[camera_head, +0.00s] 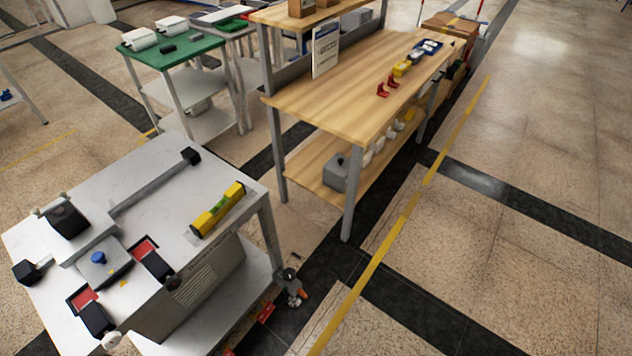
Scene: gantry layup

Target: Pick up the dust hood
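No part of the frame shows a thing that I can name as the dust hood with certainty. A grey cover with a blue knob (103,265) sits on the near white table (165,200) at lower left, between two red pads with black clamp-like parts. A grey box with a dark knob on top (337,174) stands on the lower shelf of the wooden workbench. I cannot tell whether either is the hood. Neither of my grippers is in view.
A yellow spirit level (218,209) lies on the white table. The wooden workbench (350,85) holds red brackets (388,86), a yellow item (401,68) and a sign (326,48). A green-topped table (175,52) stands behind. The floor at right (500,250) is clear.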

